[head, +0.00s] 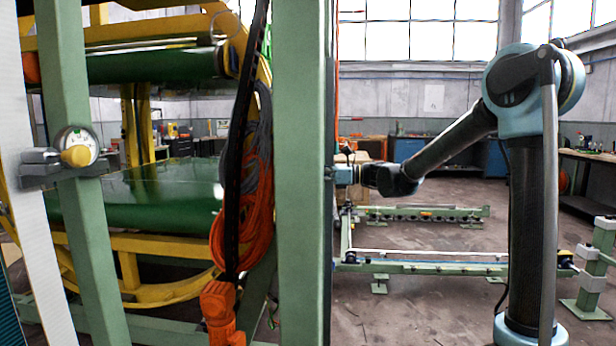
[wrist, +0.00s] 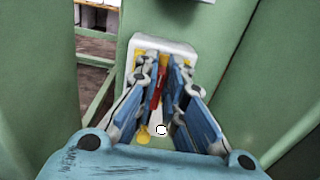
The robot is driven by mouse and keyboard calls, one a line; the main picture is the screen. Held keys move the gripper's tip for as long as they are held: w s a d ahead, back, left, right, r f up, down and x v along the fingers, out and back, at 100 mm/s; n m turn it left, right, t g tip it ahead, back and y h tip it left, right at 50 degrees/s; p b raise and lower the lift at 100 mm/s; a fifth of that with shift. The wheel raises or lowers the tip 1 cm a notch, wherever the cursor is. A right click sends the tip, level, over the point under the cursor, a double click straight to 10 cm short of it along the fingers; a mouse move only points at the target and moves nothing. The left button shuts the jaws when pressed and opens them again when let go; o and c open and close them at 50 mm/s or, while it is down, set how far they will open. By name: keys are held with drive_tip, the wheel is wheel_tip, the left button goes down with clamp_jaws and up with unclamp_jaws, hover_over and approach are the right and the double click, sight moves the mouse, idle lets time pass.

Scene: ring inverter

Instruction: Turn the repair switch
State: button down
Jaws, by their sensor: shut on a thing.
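The repair switch shows in the wrist view as a red handle (wrist: 157,88) on a white and yellow box (wrist: 165,45), fixed to a green post. My gripper (wrist: 162,68) reaches in from below with its blue fingers on both sides of the red handle, shut on it. Most of the handle is hidden between the fingers. In the head view my arm reaches left to the green post, where the gripper's end (head: 341,174) meets the post's right edge. The switch itself is hidden there.
A wide green post (head: 302,170) stands in front of the ring machine with its yellow frame (head: 180,292). An orange cable coil (head: 243,215) hangs left of the post. A low green rail frame (head: 425,267) lies on the floor at right. Open floor surrounds it.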

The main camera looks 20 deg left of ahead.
drive_tip(key=shift+s+d+f+n, duration=0.1)
drive_tip(key=shift+s+f+n, duration=0.2)
drive_tip(key=shift+n, duration=2.65)
drive_tip(key=shift+s+d+f+n, duration=0.1)
drive_tip(key=shift+s+f+n, duration=0.25)
drive_tip(key=shift+n, duration=2.65)
drive_tip(key=shift+s+f+n, duration=0.25)
drive_tip(key=shift+f+n, duration=0.05)
drive_tip(key=shift+n, duration=2.65)
drive_tip(key=c, duration=1.7)
unclamp_jaws()
drive_tip(key=shift+d, duration=0.1)
